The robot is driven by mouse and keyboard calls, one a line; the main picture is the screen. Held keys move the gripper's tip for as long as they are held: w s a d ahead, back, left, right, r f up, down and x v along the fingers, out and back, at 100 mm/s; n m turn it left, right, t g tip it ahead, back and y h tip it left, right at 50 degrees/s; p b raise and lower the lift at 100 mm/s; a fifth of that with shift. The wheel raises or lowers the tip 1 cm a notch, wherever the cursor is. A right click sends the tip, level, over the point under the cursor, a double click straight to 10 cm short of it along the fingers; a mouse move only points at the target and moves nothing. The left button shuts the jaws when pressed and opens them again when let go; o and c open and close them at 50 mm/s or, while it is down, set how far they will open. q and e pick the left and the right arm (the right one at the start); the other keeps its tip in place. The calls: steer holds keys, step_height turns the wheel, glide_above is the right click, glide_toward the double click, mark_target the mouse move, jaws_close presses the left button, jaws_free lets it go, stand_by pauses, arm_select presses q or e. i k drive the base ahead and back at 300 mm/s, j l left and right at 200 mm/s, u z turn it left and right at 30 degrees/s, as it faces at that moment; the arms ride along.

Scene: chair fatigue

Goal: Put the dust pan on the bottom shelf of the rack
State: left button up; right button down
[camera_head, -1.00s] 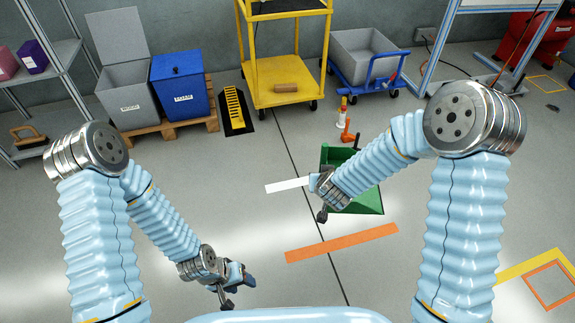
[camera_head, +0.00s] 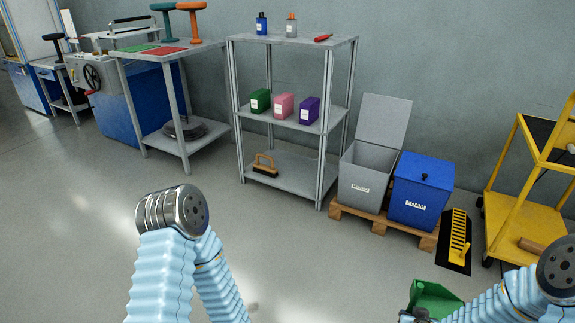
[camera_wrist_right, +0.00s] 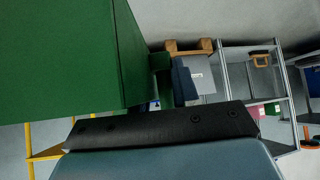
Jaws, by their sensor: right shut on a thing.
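The green dust pan (camera_head: 432,298) is at the lower right of the head view. It also fills the upper left of the right wrist view (camera_wrist_right: 60,55). My right gripper (camera_head: 414,315) is shut on it, with the grip itself partly hidden. The grey rack (camera_head: 326,128) stands against the wall left of the dust pan, and it appears sideways in the right wrist view (camera_wrist_right: 226,75). Its bottom shelf (camera_head: 293,179) holds a brush with an orange-brown handle (camera_head: 265,166) at the left; the rest of that shelf is bare. My left gripper is outside the frame.
A grey bin (camera_head: 366,178) with a raised lid and a blue bin (camera_head: 420,195) stand on a wooden pallet (camera_head: 378,222) right of the rack. A yellow cart (camera_head: 510,215) is at far right. The floor before the rack is clear.

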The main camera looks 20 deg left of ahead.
mark_target(304, 178)
steer(key=i+j+u, duration=0.25)
steer(key=u, duration=0.15)
steer(key=i+j+u, duration=0.2)
steer(key=u, duration=0.15)
steer(key=i+u, duration=0.4)
steer(key=i+j+z, duration=0.2)
steer(key=i, duration=0.3)
steer(key=i+j+z, duration=0.2)
steer(key=i, duration=0.25)
steer(key=i+z, duration=0.25)
steer(key=i, duration=0.2)
steer(key=i+j+z, duration=0.2)
steer(key=i, duration=0.2)
steer(key=i+z, duration=0.25)
steer(key=i, duration=0.2)
steer(key=j, duration=0.05)
